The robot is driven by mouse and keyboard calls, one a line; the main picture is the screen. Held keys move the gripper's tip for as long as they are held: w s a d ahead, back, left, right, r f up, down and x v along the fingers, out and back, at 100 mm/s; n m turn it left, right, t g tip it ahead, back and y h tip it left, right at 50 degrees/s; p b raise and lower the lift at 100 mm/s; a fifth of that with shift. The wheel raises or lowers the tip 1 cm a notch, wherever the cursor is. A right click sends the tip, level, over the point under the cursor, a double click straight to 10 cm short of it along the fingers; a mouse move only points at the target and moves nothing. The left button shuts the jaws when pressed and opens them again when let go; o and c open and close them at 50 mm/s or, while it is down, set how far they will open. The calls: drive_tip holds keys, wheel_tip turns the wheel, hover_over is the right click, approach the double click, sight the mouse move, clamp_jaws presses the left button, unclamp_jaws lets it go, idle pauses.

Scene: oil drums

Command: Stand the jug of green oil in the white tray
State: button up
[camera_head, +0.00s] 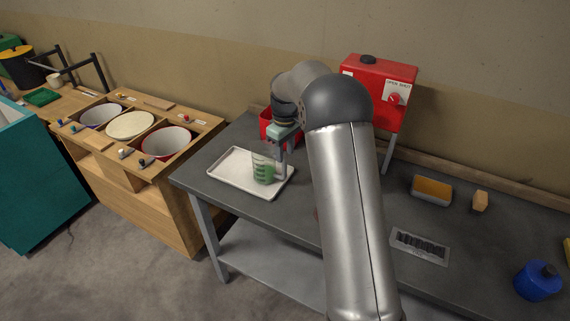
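The clear jug (263,172) with green oil in it appears upright over the right part of the white tray (228,181). Its base looks to be at the tray floor, but I cannot tell whether it touches. My gripper (280,155) points down at the right side of the jug, where the handle is. The fingers overlap the jug's side and are small in view, so I cannot tell whether they are closed on the handle. The tray lies on the left end of the grey table (275,222).
A red container (266,127) stands behind the tray, and a red box with a knob (382,85) stands at the back. A wooden bench with bowls (170,143) stands left.

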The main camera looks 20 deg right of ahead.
wheel_tip(320, 180, up, 6)
drive_tip(key=shift+b, duration=0.3)
drive_tip(key=s+a+r+m, duration=0.2)
drive_tip(key=s, duration=0.7)
drive_tip(key=s+a+r+m, duration=0.1)
drive_tip(key=s+r, duration=0.2)
drive_tip(key=s, duration=0.6)
drive_tip(key=s+a+f+m, duration=0.1)
drive_tip(key=s+f+m, duration=0.1)
drive_tip(key=s, duration=0.8)
drive_tip(key=s+f+m, duration=0.2)
drive_tip(key=s+f, duration=0.1)
drive_tip(key=s, duration=0.7)
drive_tip(key=shift+s+a+f+t, duration=0.3)
drive_tip(key=shift+s+a+t, duration=0.05)
drive_tip(key=shift+t, duration=0.05)
